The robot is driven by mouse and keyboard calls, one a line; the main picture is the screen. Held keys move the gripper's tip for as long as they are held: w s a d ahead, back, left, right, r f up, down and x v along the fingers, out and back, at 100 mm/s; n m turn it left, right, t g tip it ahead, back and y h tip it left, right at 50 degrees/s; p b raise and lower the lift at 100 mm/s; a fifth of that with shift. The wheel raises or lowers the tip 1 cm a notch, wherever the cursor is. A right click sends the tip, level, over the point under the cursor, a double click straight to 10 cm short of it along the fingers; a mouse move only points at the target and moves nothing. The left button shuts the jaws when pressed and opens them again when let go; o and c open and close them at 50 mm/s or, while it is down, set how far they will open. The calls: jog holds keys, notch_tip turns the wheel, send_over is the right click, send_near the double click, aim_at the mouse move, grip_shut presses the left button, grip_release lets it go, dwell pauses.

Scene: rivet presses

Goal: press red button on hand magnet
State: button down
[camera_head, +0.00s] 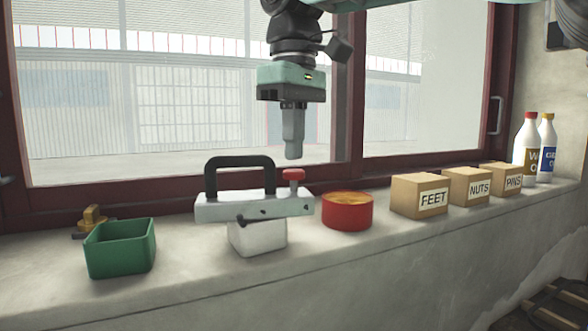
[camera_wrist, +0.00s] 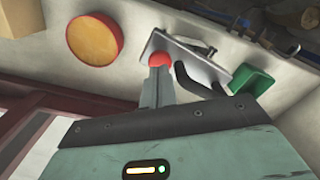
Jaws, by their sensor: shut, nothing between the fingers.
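The hand magnet (camera_head: 256,205) is a pale metal bar with a black arched handle, resting on a light block on the window sill. Its red button (camera_head: 293,175) stands up at the bar's right end. My gripper (camera_head: 293,157) is shut and empty, pointing down just above the red button, with a small gap showing in the head view. In the wrist view the shut fingertips (camera_wrist: 157,70) line up with the red button (camera_wrist: 159,59) and hide its lower edge. The magnet's bar (camera_wrist: 196,66) and handle also show there.
A green bin (camera_head: 121,248) stands left of the magnet, with a yellow object (camera_head: 93,216) behind it. A red round tin (camera_head: 347,212) stands close to the right. Labelled boxes (camera_head: 420,196) and two bottles (camera_head: 530,145) stand farther right. The window frame (camera_head: 170,198) runs behind.

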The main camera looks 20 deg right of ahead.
aim_at(294, 170)
jog(key=shift+f+b, duration=0.85)
jog(key=shift+f, duration=0.4)
dwell(0.5)
notch_tip(294, 170, up, 5)
jog(key=p, duration=0.4)
jog(key=shift+p, duration=0.4)
jog(key=shift+r+p, duration=0.5)
jog(key=shift+r, duration=0.5)
